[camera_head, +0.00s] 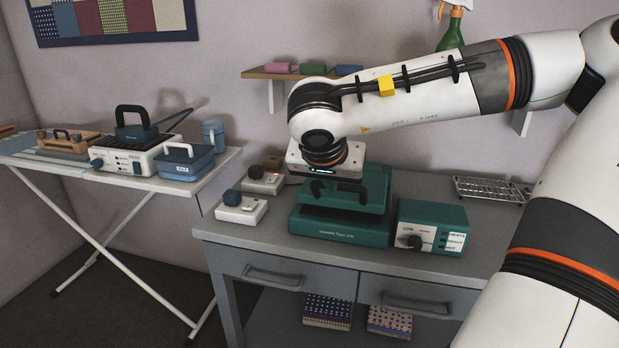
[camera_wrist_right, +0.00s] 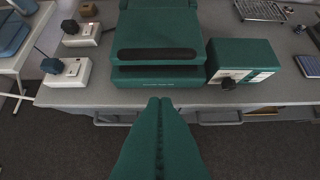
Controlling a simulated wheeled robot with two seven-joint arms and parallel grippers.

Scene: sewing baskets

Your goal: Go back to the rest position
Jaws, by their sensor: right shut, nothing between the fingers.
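My right gripper (camera_wrist_right: 160,102) shows at the bottom middle of the wrist view as two green fingers pressed together, with nothing between them. In that view the fingertips appear just in front of the green press (camera_wrist_right: 165,30). In the head view my right arm reaches in from the right and its wrist hangs over the green press (camera_head: 335,228) on the grey cabinet. The fingers are hard to tell from the green press there. I cannot tell the exact gap between them and the press. My left gripper is in neither view.
A green control box (camera_head: 430,228) stands right of the press. White switch boxes (camera_head: 241,208) stand to its left. A wire rack (camera_head: 490,189) lies at the back right. A folding table (camera_head: 225,160) with irons and boxes is at left. A wall shelf (camera_head: 290,75) is behind my arm.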

